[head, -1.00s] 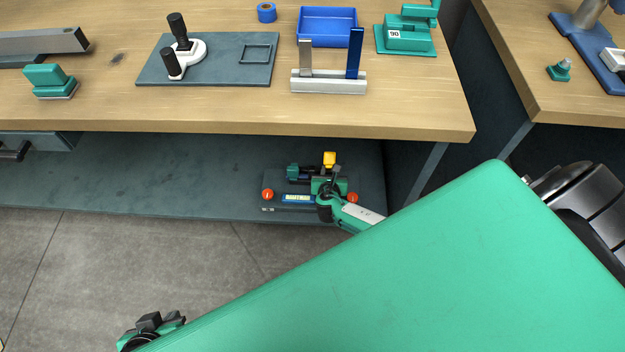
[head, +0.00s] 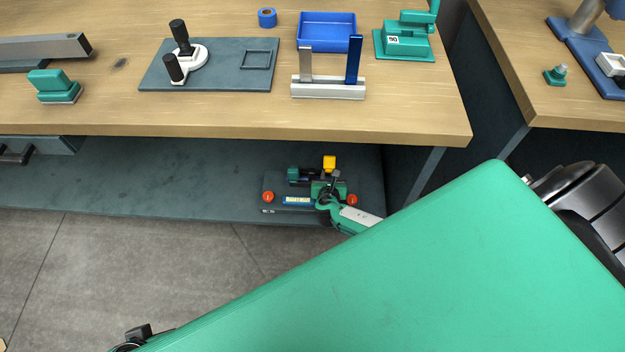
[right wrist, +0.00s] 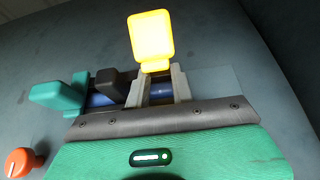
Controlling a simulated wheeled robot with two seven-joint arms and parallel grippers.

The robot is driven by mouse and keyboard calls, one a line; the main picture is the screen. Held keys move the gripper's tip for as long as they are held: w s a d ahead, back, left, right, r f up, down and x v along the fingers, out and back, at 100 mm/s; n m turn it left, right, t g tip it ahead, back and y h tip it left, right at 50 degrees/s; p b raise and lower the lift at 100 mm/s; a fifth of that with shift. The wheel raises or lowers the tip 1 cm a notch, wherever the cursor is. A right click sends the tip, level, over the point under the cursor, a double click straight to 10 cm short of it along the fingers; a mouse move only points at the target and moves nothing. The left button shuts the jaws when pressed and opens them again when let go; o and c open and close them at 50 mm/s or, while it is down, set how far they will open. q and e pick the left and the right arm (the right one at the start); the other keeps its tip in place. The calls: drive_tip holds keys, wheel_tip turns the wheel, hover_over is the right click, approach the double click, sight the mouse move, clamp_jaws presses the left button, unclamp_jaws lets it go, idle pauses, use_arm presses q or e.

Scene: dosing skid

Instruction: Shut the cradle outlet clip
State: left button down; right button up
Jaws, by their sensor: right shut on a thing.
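The cradle unit (head: 269,209) sits on the low shelf under the bench. At its back stands an upright yellow tab (head: 329,161), which also shows large in the right wrist view (right wrist: 152,38). I take it to be part of the outlet clip. My right gripper (head: 331,178) reaches over the unit from the front. In the right wrist view its two grey fingers (right wrist: 158,82) are shut on the yellow tab's lower end. A blue tube (right wrist: 100,100) runs behind the fingers, with a dark block (right wrist: 112,84) and a teal block (right wrist: 62,97) beside it. The clip's seat is hidden by my gripper.
Orange-red knobs (head: 268,197) (head: 352,199) stand at both sides of the unit. The bench top (head: 200,118) overhangs the shelf (head: 160,180), which is clear left of the unit. A blue tray (head: 327,28) and fixtures stand on the bench.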

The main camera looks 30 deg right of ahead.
drive_tip(key=o, duration=1.1)
drive_tip(key=shift+c, duration=0.2)
drive_tip(key=shift+s, duration=0.1)
drive_tip(key=shift+s+a+r+p, duration=0.15)
drive_tip(key=shift+s+r+p, duration=0.05)
drive_tip(key=shift+p, duration=0.2)
drive_tip(key=p+v, duration=0.4)
drive_tip(key=v, duration=0.1)
drive_tip(key=shift+s+a+r, duration=0.1)
drive_tip(key=shift+s+a, duration=0.1)
drive_tip(key=shift+s, duration=0.15)
drive_tip(key=shift+s+a+r, duration=0.1)
drive_tip(key=shift+s+a, duration=0.15)
drive_tip(key=shift+s, duration=0.2)
drive_tip(key=shift+s, duration=0.1)
